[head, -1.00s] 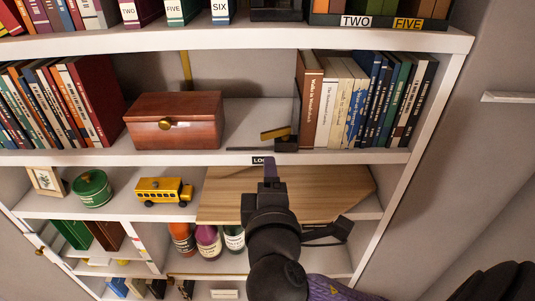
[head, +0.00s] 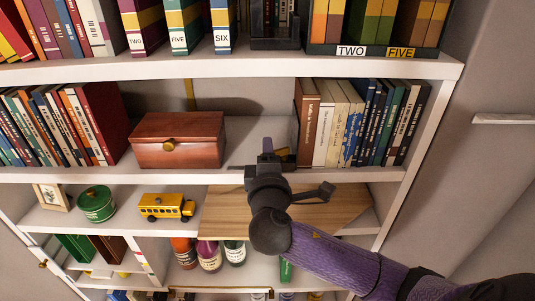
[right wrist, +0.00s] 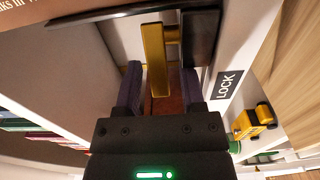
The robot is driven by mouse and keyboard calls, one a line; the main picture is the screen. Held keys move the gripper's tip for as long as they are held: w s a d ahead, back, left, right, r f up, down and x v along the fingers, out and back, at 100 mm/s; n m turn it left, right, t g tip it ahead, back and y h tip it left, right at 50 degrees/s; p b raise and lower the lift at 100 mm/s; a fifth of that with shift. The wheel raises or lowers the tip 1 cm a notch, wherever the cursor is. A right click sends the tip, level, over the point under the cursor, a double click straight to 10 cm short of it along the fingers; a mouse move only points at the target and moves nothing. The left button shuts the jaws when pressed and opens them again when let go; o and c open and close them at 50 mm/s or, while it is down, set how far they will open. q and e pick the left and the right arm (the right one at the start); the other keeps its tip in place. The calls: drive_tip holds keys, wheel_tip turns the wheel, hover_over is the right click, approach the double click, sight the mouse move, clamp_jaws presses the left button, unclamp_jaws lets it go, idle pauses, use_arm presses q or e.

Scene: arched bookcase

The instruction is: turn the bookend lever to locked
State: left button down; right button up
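The gold bookend lever (right wrist: 156,60) stands out from the dark bookend (right wrist: 200,35) in the right wrist view. Its free end lies between the two fingers of my right gripper (right wrist: 160,92). The fingers are apart, with a gap on both sides of the lever. In the head view my right gripper (head: 267,150) is in front of the bookend and hides most of it; only a bit of gold shows beside it. A black LOCK label (right wrist: 226,85) is on the shelf edge. My left gripper is not in view.
A reddish wooden box (head: 180,140) stands left of my right gripper on the same shelf. A row of books (head: 355,120) stands close on the right. A wooden board (head: 345,203), a yellow bus (head: 165,207) and bottles (head: 208,257) are lower.

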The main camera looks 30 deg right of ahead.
clamp_jaws()
drive_tip(key=shift+w+m+g+h, duration=0.2)
drive_tip(key=shift+m+g+h, duration=0.55)
drive_tip(key=shift+h, duration=0.25)
drive_tip(key=shift+o, duration=1)
unclamp_jaws()
